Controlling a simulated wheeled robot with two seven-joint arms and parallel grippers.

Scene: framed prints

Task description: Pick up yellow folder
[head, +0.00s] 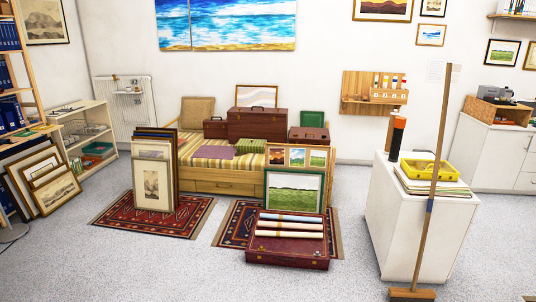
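No flat item in the head view can be clearly told as a yellow folder. A bright yellow tray-like object (449,171) lies on top of a stack of flat folders or papers (428,187) on the white cabinet at the right. The stack shows pale and greenish edges, and the yellow object covers part of its top. Neither of my grippers shows in this view.
A broom (433,190) stands upright in front of the white cabinet (400,222). A dark and orange cylinder (397,136) stands behind the stack. A red case (289,257) and leaning frames (154,172) occupy the rugs. Grey floor (150,270) is clear in front.

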